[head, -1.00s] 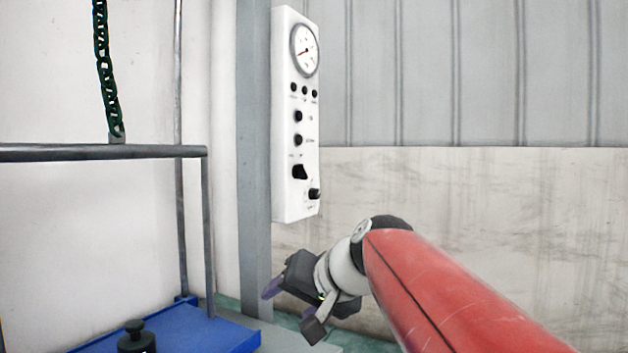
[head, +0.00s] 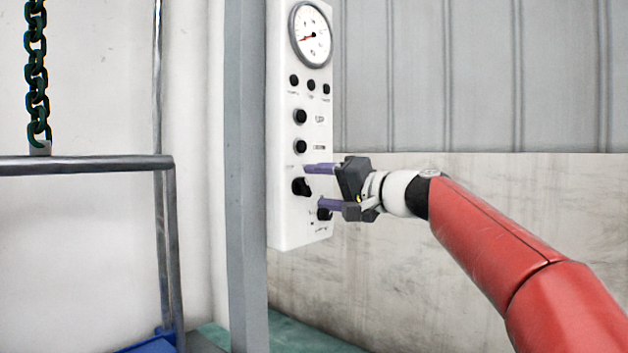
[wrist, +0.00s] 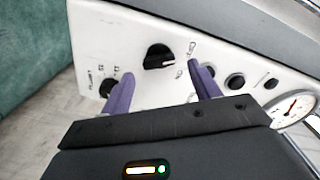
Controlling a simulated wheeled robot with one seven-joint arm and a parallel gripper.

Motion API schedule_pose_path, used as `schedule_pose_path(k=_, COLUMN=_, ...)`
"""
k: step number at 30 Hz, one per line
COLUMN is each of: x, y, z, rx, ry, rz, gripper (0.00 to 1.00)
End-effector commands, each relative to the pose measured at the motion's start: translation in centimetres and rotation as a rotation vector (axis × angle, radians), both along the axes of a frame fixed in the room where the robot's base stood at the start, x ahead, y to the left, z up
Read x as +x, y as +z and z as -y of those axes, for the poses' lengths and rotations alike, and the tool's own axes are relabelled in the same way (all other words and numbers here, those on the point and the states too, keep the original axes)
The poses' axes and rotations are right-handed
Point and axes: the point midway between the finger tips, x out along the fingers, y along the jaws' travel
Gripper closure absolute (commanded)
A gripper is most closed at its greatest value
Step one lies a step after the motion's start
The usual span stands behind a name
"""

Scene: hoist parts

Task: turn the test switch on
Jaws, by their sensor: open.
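The white control panel (head: 285,225) is fixed upright beside a grey post. Its large black rotary switch (head: 301,186) sits low on the panel; it also shows in the wrist view (wrist: 158,57). A smaller black knob (head: 324,213) is below and to its right, also in the wrist view (wrist: 108,88). The labels are too small to read, so I cannot tell which is the test switch. My gripper (head: 313,186) is open, its purple fingers pointing at the panel. In the wrist view the fingertips (wrist: 161,70) flank the large switch; contact cannot be told.
Higher on the panel are a round gauge (head: 311,35), several small black indicators and two black buttons (head: 300,116). A grey metal frame (head: 90,164) and a hanging green chain (head: 37,75) stand left of the post.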

Motion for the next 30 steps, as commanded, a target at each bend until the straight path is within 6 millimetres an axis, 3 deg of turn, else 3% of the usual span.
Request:
schedule_pose_path(k=6, x=1.5, y=0.1, z=-2.0, rx=-0.001, ry=0.002, rz=-0.001, gripper=0.38)
schedule_pose_path(k=16, x=1.8, y=0.0, z=-2.3, rx=-0.001, ry=-0.001, rz=0.000, gripper=0.38)
schedule_pose_path(k=26, x=1.7, y=-0.1, z=-2.3, rx=-0.002, ry=-0.001, rz=0.000, gripper=0.81)
schedule_pose_path(k=30, x=1.7, y=-0.1, z=-2.3, rx=0.000, ry=-0.001, rz=-0.003, gripper=0.83)
